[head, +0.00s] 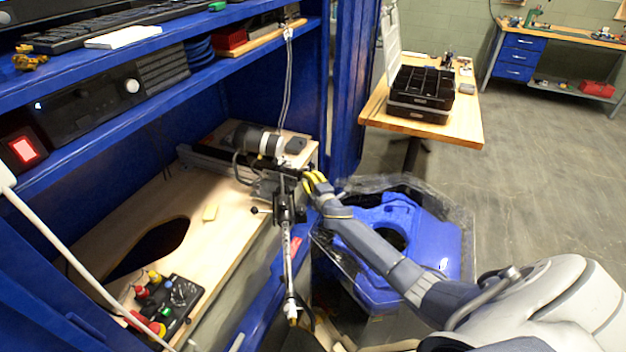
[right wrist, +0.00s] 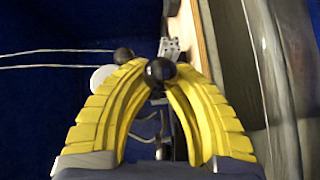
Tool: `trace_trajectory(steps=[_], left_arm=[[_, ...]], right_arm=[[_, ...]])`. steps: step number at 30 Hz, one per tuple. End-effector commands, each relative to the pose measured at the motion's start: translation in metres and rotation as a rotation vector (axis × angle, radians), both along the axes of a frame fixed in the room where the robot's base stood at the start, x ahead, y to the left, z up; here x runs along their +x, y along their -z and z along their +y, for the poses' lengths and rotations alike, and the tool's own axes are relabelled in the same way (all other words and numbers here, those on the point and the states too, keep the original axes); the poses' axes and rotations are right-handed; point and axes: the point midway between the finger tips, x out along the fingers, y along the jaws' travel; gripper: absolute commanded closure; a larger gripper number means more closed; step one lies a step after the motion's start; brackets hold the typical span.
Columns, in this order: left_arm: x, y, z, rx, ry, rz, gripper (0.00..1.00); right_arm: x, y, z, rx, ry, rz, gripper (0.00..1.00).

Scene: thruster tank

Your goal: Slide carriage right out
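The carriage (head: 268,187) sits on a dark rail (head: 215,158) across the tank's wooden top, near its right end. A black cylinder with a white band (head: 258,141) shows just behind it. My right gripper (head: 312,179) has yellow fingers and reaches the carriage's right side from the right. In the right wrist view, its fingers (right wrist: 152,68) curve together around a round black knob (right wrist: 160,72), and they look closed on it. A second black knob (right wrist: 123,56) shows beside the left fingertip. My left gripper is not in view.
A control box (head: 165,305) with coloured buttons stands at the front left, near a dark opening (head: 148,247) in the wood. A blue post (head: 348,90) rises behind the gripper. A blue bin (head: 430,240) stands below my right arm. A table (head: 475,125) holds black trays.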

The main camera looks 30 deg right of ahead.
Motion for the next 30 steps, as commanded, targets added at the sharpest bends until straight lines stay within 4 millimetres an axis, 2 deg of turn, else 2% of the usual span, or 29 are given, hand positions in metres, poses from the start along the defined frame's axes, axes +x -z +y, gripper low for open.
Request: trace_trajectory(steps=[1,7,22,26,30], left_arm=[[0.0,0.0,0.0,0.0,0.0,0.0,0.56],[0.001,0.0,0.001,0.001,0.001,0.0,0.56],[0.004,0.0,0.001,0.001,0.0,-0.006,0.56],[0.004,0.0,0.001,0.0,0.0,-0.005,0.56],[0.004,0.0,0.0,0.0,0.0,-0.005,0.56]], right_arm=[[0.0,0.001,0.002,0.002,-0.001,0.002,0.81],[0.0,0.0,-0.003,-0.003,0.006,0.001,0.58],[-0.003,-0.002,-0.007,-0.007,0.011,0.001,0.58],[-0.015,-0.002,-0.006,-0.006,0.011,0.003,0.58],[-0.035,-0.004,-0.002,-0.006,0.009,0.002,0.58]])
